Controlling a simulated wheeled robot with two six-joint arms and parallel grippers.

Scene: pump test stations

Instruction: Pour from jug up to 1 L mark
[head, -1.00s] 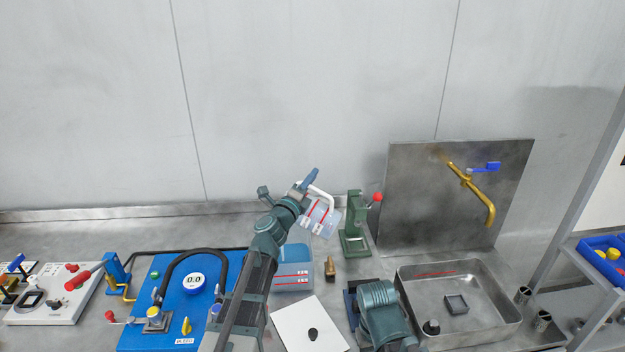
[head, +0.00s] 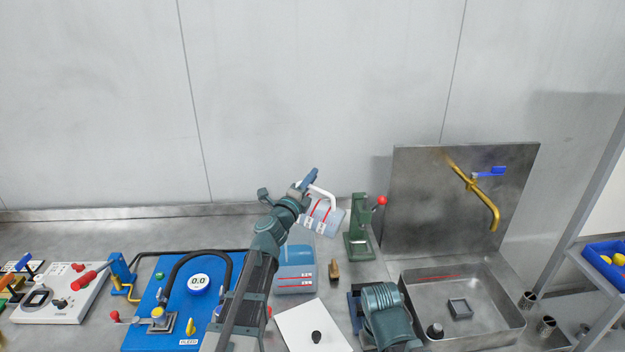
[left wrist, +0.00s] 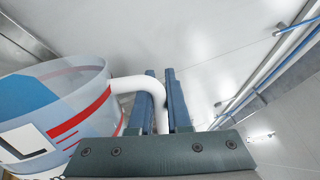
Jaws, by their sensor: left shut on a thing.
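A clear jug (head: 326,216) with red marks and a white handle is held in the air, tilted. My left gripper (head: 310,187) is shut on its handle. In the left wrist view the white handle runs between the two fingers (left wrist: 165,100), and the jug (left wrist: 60,110) with its red lines and some blue inside shows at the left. Below the jug stands a container with blue contents (head: 294,268) and red level marks near its base. Whether liquid is flowing between them cannot be told. My right arm shows at the bottom; its gripper is not clearly visible.
A blue pump panel (head: 170,305) with a dial reading 0.0 lies to the left. A white sheet (head: 305,330), a brown brush-like item (head: 334,270) and a green press (head: 360,235) are close by. A steel sink (head: 480,325) with a brass tap (head: 484,205) is to the right.

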